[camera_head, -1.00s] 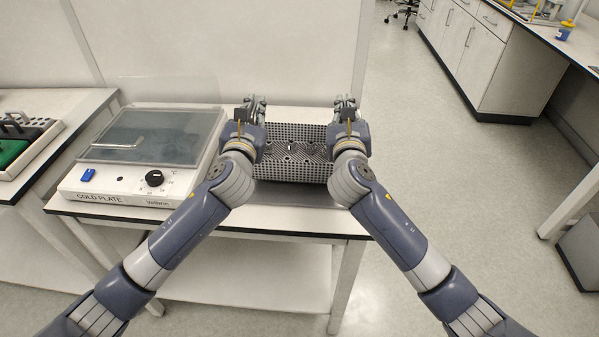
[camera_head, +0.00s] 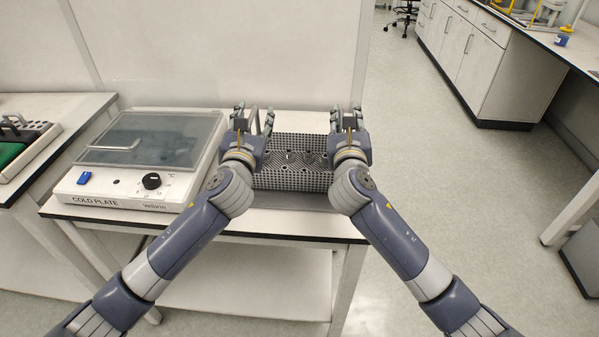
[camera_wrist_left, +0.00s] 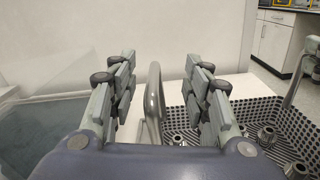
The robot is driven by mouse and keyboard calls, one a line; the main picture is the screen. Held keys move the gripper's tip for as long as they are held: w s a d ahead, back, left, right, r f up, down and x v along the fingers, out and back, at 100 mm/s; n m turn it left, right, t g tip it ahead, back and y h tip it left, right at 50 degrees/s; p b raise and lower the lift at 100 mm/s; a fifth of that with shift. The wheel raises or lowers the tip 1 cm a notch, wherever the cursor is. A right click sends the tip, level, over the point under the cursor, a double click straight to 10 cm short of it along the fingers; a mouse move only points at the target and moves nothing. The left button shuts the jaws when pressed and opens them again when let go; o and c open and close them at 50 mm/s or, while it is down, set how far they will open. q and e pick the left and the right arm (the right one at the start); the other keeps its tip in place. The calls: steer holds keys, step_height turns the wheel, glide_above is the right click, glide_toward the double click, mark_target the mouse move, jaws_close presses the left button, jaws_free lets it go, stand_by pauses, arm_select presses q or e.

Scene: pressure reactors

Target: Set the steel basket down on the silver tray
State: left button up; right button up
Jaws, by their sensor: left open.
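The steel basket (camera_head: 292,180), a perforated metal box, stands upright on the table between my two grippers. It appears to rest on the silver tray (camera_head: 290,200), which shows as a grey strip along its front; the rest is hidden. My left gripper (camera_head: 253,118) is open at the basket's left side. In the left wrist view, a basket handle (camera_wrist_left: 152,105) stands between its spread fingers, and the basket's perforated wall (camera_wrist_left: 262,108) is to the right. My right gripper (camera_head: 347,118) looks open at the basket's right side; the handle there is hard to make out.
A cold plate (camera_head: 125,203) with a glass lid stands left of the basket on the same white table. Another bench with a rack (camera_head: 25,135) is at the far left. A wall is close behind the table.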

arm_select(q)
steer(key=shift+o, duration=0.7)
arm_select(e)
steer(key=shift+a, duration=0.1)
arm_select(q)
steer(key=shift+s+d, duration=0.1)
steer(key=s+a, duration=0.1)
steer(key=s, duration=1)
steer(key=shift+s+a, duration=0.15)
steer(key=shift+s, duration=0.25)
arm_select(e)
steer(key=o, duration=0.8)
steer(key=s, duration=0.8)
steer(key=s+a, duration=0.1)
steer(key=s, duration=0.3)
